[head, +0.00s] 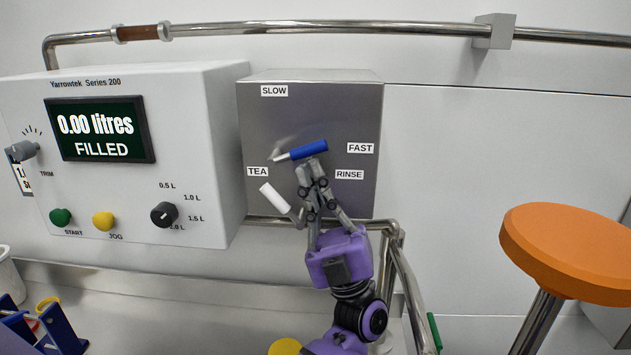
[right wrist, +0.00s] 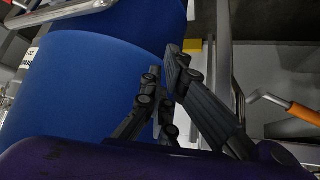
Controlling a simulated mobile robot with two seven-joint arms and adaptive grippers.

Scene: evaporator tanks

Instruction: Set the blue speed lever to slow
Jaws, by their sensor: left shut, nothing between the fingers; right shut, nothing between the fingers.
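The blue speed lever (head: 309,149) is on the grey metal panel (head: 310,105). Its blue grip points right and slightly up, towards the FAST label (head: 360,148). The SLOW label (head: 274,91) is above its pivot. A white lever (head: 273,198) sits lower, between the TEA label (head: 257,172) and the RINSE label (head: 349,174). My left gripper (head: 311,168) is shut and empty, with its fingertips just under the blue grip; I cannot tell whether they touch. My right gripper (right wrist: 167,72) is shut and empty in the right wrist view, away from the panel.
The control box (head: 150,130) stands left of the panel, its screen reading 0.00 litres, FILLED. A bent pipe (head: 395,235) runs below the panel. An orange round-topped stool (head: 570,250) is at the right. A large blue drum (right wrist: 80,90) lies beside my right gripper.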

